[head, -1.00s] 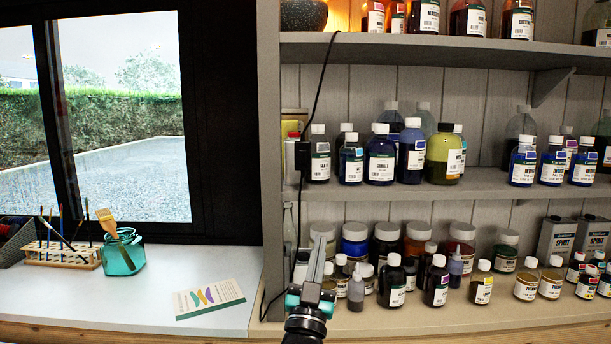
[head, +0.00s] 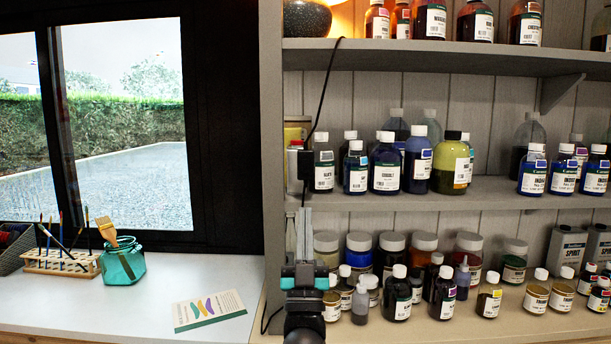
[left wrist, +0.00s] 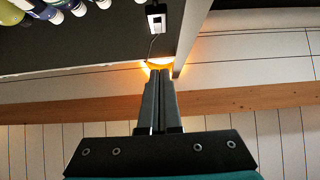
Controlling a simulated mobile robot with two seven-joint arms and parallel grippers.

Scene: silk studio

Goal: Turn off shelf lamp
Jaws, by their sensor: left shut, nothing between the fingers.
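The shelf lamp (head: 307,17) is at the top left of the shelves; only its dark, rounded base and a warm lit shade edge show. Its orange glow (left wrist: 158,64) shows in the left wrist view, so it is lit. A black cord (head: 322,95) hangs from it to a small dark switch box (head: 305,166) by the left upright at the middle shelf. The box (left wrist: 155,18) has a pale face in the left wrist view. My left gripper (head: 304,212) is shut and empty, fingers pointing up, below the box; in its wrist view the fingertips (left wrist: 160,74) show apart from the box.
Bottles of dye (head: 385,165) crowd the middle shelf (head: 400,202) just right of the switch box. Jars and small bottles (head: 397,292) stand right of my gripper on the lower shelf. The shelf's left upright (head: 273,110) is close by. A card (head: 208,309) lies on the white counter.

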